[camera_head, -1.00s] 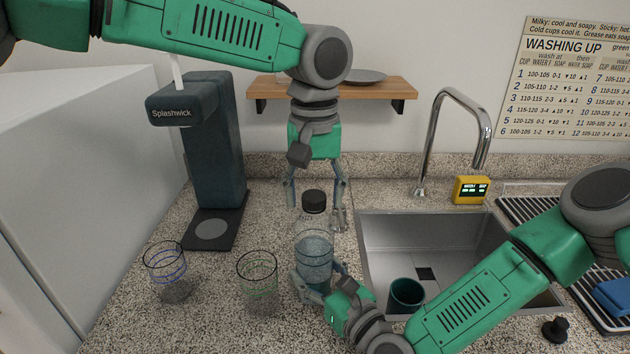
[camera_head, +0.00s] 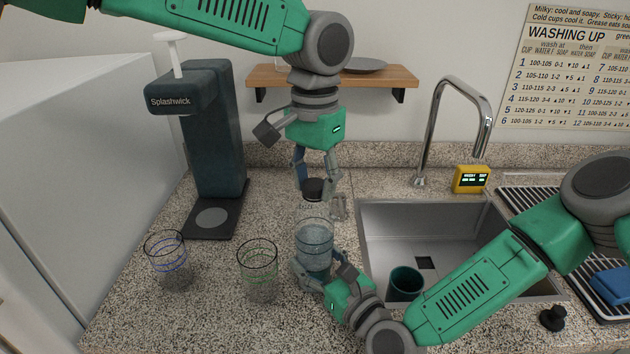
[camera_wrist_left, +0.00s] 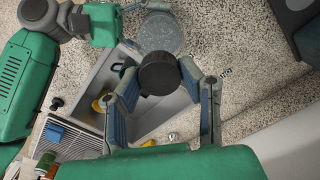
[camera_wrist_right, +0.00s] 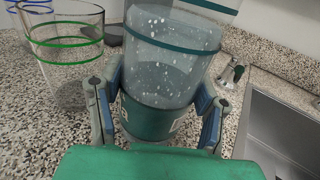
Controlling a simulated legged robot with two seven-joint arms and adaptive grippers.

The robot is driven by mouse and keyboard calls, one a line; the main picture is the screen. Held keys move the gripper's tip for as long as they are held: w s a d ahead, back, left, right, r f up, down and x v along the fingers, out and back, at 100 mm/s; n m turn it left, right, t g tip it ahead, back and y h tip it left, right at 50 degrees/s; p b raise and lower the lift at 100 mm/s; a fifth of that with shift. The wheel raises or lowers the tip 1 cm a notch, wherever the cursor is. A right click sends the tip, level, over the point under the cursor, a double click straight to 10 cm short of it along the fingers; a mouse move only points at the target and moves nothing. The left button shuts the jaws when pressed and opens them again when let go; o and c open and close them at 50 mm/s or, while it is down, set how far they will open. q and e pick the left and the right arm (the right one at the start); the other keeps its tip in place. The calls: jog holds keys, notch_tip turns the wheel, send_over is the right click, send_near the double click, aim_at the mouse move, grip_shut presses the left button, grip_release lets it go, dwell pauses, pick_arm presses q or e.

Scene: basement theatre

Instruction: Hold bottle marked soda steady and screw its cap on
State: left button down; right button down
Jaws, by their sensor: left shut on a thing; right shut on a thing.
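The clear bottle (camera_head: 314,245) stands upright in the middle of the head view, with bubbly liquid and dark teal bands. In the right wrist view the bottle (camera_wrist_right: 170,60) has a teal lower part with a partly seen white label. My right gripper (camera_head: 323,276) is shut on its lower part from either side. The black cap (camera_head: 313,188) is above the bottle. My left gripper (camera_head: 318,184) points down and is shut on the cap, which also shows between its fingers in the left wrist view (camera_wrist_left: 160,75).
A green-banded glass (camera_head: 258,272) stands just left of the bottle, and a blue-banded glass (camera_head: 168,262) farther left. The Splashwick machine (camera_head: 215,140) is behind them. The sink (camera_head: 460,215) with a teal cup (camera_head: 405,284) lies to the right. A shelf (camera_head: 425,76) is behind.

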pick_arm(q)
jog(key=m, duration=0.6)
jog(key=shift+m, duration=0.4)
jog(key=c, duration=1)
grip_release()
notch_tip(320, 180, up, 12)
jog(key=shift+w, duration=0.15)
pick_arm(e)
jog(key=shift+c, duration=2.1)
grip_release()
jog(key=shift+s+d, duration=0.1)
